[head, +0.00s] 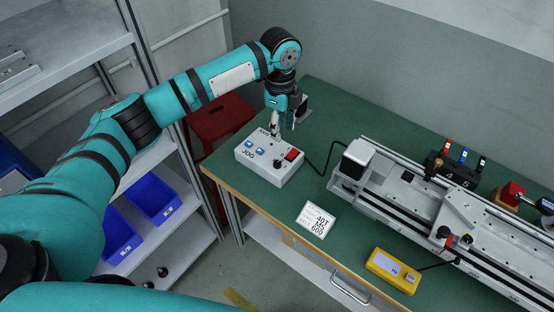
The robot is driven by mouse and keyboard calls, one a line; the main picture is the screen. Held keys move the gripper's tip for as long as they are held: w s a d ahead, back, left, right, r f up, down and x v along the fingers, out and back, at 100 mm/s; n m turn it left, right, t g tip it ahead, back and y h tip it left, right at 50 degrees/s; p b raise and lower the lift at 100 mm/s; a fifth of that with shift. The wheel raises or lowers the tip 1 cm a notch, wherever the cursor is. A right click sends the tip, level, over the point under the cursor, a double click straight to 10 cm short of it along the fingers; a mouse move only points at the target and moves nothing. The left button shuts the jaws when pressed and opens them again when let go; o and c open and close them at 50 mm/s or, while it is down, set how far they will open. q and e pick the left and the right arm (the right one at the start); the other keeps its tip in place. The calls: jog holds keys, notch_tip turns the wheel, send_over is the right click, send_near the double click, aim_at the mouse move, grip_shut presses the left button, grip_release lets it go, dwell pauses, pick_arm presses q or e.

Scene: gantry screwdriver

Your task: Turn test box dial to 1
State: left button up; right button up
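A white control box (256,172) lies on the green table's left end. Its top carries the words AXIS and JOG, two blue buttons, a red switch (291,154) and a black knob (278,163). No label reading "test box" is legible, and the knob's setting is too small to read. My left gripper (282,128) points down over the back of this box, near the AXIS label and behind the knob. It hides part of the box's back edge. I cannot tell whether its fingers are apart or touch the box. My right gripper is out of view.
A cable runs from the box to a long grey gantry rail (420,205) on the right. A white label card (315,220) and a yellow meter (393,270) lie at the front. Shelves with blue bins (153,198) and a red stool (222,118) stand left of the table.

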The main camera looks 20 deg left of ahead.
aim_at(277, 162)
pick_arm(q)
jog(key=f, duration=0.5)
jog(key=a+f+p, duration=0.1)
jog(key=f, duration=0.4)
jog(key=f+p, duration=0.1)
jog(key=f, duration=0.4)
jog(key=shift+w+a+f, duration=0.15)
jog(key=shift+w, duration=0.25)
grip_shut()
